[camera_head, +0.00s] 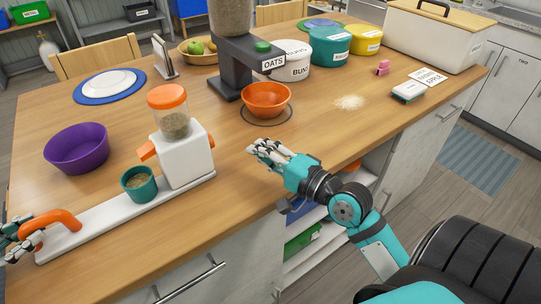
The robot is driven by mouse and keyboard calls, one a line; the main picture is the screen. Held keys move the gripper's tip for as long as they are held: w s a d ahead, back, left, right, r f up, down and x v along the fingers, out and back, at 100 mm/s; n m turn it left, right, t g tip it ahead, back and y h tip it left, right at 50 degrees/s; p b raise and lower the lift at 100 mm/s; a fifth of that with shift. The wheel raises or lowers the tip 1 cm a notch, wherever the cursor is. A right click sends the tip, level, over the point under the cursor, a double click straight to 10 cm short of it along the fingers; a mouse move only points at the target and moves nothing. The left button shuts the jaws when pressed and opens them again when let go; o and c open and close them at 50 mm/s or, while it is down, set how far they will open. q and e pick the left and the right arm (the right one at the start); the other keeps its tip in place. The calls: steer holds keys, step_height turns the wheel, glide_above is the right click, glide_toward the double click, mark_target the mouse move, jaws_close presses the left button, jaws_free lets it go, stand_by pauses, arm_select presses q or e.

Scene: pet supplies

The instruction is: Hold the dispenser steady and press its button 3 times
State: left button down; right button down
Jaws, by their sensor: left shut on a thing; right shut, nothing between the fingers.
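A white dispenser (187,158) with an orange-lidded clear hopper (170,112) of brown pellets stands on a long white base (120,222). Orange parts stick out at its left (147,150) and right side. A teal cup (139,184) with pellets sits on the base in front of it. My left gripper (30,235), at the left edge and partly cut off, is shut on the orange handle (62,217) at the base's near end. My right gripper (265,150) is shut and empty, right of the white dispenser and apart from it, near the counter's front edge.
A dark oats dispenser (235,70) with a green button (263,46) stands behind, an orange bowl (267,96) below its spout. A purple bowl (76,147) is at left. Counter between dispenser and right gripper is clear.

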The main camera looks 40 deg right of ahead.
steer(key=shift+v, duration=1.4)
arm_select(q)
steer(key=shift+w+a, duration=0.1)
steer(key=c, duration=1)
jaws_free()
steer(key=shift+c, duration=0.2)
arm_select(e)
steer(key=shift+w, duration=0.1)
arm_select(q)
steer(key=s+a, duration=0.2)
steer(key=a, duration=1)
steer(key=shift+d, duration=0.1)
